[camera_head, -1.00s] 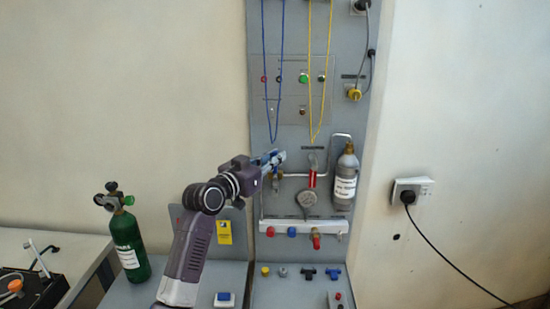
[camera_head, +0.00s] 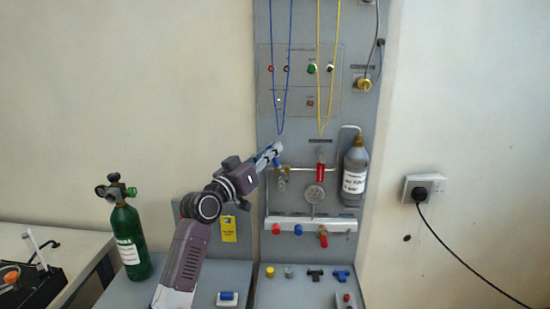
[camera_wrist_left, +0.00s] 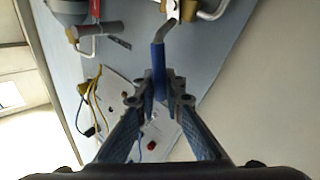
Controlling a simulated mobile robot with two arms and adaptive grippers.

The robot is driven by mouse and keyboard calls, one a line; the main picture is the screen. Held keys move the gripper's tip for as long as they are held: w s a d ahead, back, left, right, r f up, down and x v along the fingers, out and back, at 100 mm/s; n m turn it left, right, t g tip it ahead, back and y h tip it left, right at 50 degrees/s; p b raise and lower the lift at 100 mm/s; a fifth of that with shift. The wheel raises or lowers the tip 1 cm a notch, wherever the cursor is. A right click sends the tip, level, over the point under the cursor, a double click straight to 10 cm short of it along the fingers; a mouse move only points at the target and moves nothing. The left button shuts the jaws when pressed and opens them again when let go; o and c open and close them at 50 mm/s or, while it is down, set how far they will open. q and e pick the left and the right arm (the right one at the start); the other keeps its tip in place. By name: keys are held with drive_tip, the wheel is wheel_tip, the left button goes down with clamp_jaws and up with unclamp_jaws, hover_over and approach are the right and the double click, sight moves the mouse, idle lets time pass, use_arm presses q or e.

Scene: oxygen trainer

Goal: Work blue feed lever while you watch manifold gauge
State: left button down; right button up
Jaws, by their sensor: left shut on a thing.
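The blue feed lever (camera_wrist_left: 158,58) stands between the fingertips of my left gripper (camera_wrist_left: 160,92) in the left wrist view, its bent metal arm rising beyond them. In the head view my left gripper (camera_head: 269,153) reaches up and right to the lever at the left end of the manifold pipe and mostly hides it. The gripper is shut on the blue lever. My right gripper is not in view.
A red-handled valve (camera_head: 320,172) and a grey bottle (camera_head: 354,172) sit right of the lever. Blue (camera_head: 280,130) and yellow (camera_head: 323,128) cords hang above. A white rail (camera_head: 285,223) with knobs runs below. A green cylinder (camera_head: 130,240) stands at left.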

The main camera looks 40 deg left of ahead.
use_arm(q)
drive_tip(key=c, duration=2)
unclamp_jaws()
drive_tip(key=shift+s, duration=0.1)
drive_tip(key=s, duration=0.4)
drive_tip(key=s+f, duration=0.1)
drive_tip(key=s, duration=0.2)
drive_tip(key=s+f, duration=0.1)
drive_tip(key=s, duration=0.3)
drive_tip(key=shift+s+a+f, duration=0.1)
drive_tip(key=shift+s, duration=0.25)
